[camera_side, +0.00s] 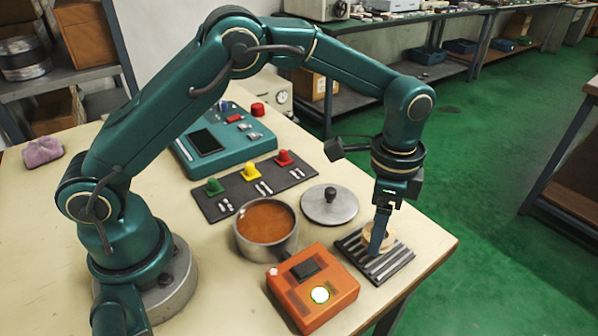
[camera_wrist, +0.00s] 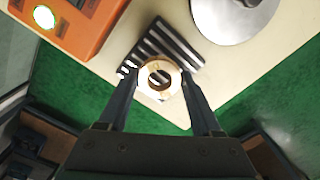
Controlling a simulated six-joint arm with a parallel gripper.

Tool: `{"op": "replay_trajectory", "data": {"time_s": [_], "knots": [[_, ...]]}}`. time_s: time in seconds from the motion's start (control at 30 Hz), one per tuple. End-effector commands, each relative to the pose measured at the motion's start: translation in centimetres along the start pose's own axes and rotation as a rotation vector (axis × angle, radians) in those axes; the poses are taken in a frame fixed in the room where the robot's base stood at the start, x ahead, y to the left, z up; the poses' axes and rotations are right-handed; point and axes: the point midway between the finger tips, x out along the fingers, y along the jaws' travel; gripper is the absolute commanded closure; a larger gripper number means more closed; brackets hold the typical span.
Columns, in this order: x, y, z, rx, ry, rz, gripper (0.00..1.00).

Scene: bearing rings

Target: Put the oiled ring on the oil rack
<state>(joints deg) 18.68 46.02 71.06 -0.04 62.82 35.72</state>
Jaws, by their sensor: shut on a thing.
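The oiled ring (camera_wrist: 159,78) is a tan, brass-coloured ring with a dark centre hole. In the wrist view it sits between the two fingers of my gripper (camera_wrist: 158,88), which is shut on it. In the side view the ring (camera_side: 369,238) is partly hidden behind a finger of my gripper (camera_side: 378,240). The oil rack (camera_side: 398,268) is a dark slatted grid near the table's right corner. The rack also shows in the wrist view (camera_wrist: 188,50). The ring is over the rack; I cannot tell if it touches the slats.
A pot of brown oil (camera_side: 266,226) stands left of the rack, its lid (camera_side: 329,205) behind. An orange box (camera_side: 312,287) with a lit green button is in front. A dark strip with coloured knobs (camera_side: 235,197) and a teal console (camera_side: 221,143) lie farther back. The table's right edge is close.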

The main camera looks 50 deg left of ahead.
Motion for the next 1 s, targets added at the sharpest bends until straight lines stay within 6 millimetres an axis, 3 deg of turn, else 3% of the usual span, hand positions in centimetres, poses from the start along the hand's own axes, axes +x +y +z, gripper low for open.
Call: {"op": "replay_trajectory", "data": {"time_s": [1.0], "knots": [[1.2,0.0,0.0,0.000,0.000,0.000,1.00]]}}
